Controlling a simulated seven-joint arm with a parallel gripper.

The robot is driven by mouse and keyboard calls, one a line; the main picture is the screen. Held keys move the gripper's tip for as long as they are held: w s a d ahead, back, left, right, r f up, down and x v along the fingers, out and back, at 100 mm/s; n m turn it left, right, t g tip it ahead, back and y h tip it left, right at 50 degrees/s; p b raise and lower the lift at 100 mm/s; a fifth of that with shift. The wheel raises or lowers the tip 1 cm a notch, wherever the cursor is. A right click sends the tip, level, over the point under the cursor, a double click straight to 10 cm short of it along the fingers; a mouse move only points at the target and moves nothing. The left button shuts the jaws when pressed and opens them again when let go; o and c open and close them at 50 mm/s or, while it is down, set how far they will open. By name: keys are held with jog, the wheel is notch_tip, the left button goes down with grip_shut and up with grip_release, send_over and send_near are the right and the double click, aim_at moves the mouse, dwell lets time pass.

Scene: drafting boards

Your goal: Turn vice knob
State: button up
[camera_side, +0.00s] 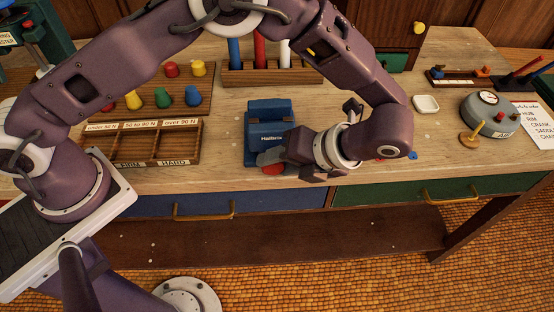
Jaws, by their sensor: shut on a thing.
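The blue vice (268,112) stands upright on the workbench near its front edge. A red knob (272,169) shows low at the vice's front, partly covered by my gripper. My gripper (268,160) comes in from the right and is shut at the knob. The fingertips are small and dark here, so the exact contact is hard to see. My wrist hides the bench just right of the vice.
A wooden sorting tray (190,160) lies left of the vice, with a board of coloured pegs (193,96) behind it. A rack with coloured tubes (232,77) stands behind the vice. A round grey gauge (490,113) and a white dish (425,104) sit on the right.

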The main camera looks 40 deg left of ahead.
jog(key=shift+w+d+f+m+g+y, duration=0.15)
jog(key=shift+g+y, duration=0.25)
jog(key=shift+y, duration=0.2)
jog(key=shift+a+f+m+g+y, duration=0.15)
jog(key=shift+g+y, duration=0.25)
jog(key=shift+y, duration=0.2)
jog(key=shift+d, duration=0.1)
jog(key=o, duration=1.4)
jog(key=shift+c, duration=0.2)
jog(key=shift+r, duration=0.1)
notch_tip(320, 180, up, 10)
